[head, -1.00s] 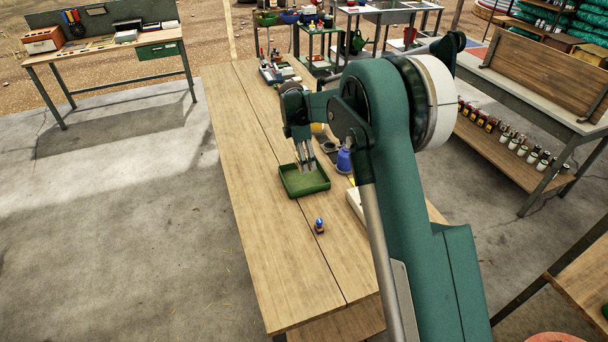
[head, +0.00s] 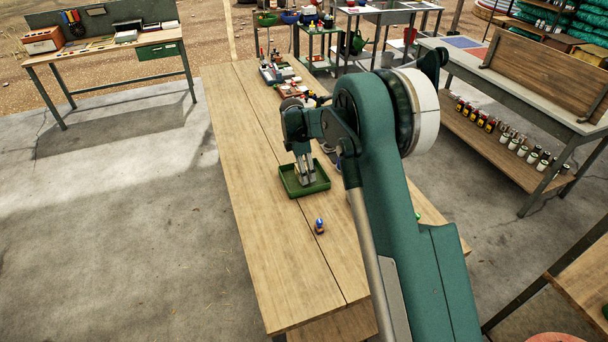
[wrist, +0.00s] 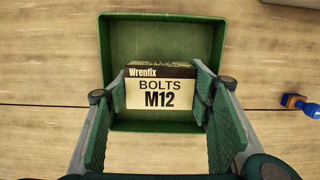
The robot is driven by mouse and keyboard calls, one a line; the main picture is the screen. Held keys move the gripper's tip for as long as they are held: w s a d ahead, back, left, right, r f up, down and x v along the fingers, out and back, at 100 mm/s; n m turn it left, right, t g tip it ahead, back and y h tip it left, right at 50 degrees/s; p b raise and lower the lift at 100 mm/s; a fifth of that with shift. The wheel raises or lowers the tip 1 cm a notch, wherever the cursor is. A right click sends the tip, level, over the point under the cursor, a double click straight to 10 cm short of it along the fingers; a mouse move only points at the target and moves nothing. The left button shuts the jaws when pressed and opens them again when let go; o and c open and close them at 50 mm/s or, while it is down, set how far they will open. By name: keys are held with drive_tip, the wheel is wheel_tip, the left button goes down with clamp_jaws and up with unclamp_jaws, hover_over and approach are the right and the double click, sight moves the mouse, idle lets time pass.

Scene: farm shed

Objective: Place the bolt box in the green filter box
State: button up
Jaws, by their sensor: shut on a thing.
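The green filter box (head: 318,187) is an open, shallow green tray on the wooden table, below my gripper (head: 305,180) in the head view. It also shows in the wrist view (wrist: 160,38). The bolt box (wrist: 155,94) is a small cream and black carton marked "Wrenfix BOLTS M12". My gripper (wrist: 160,102) is shut on its two sides. The bolt box is within the tray's outline, with tray floor showing beyond it. Its underside is hidden, so I cannot tell whether it touches the floor.
A small blue and orange item (head: 320,226) stands on the table in front of the tray. Several tools and parts (head: 280,72) lie at the table's far end. My arm hides much of the table's right side. The table's near left part is clear.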

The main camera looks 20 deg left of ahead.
drive_tip(key=shift+f, duration=0.75)
drive_tip(key=shift+f, duration=0.2)
drive_tip(key=o, duration=1.2)
drive_tip(key=shift+r, duration=0.2)
drive_tip(key=r, duration=0.4)
drive_tip(key=s+r, duration=0.1)
drive_tip(key=r, duration=0.3)
drive_tip(key=a+r, duration=0.1)
drive_tip(key=r, duration=0.2)
drive_tip(key=shift+s+a+r, duration=0.1)
drive_tip(key=shift+s+r, duration=0.1)
drive_tip(key=shift+r, duration=0.2)
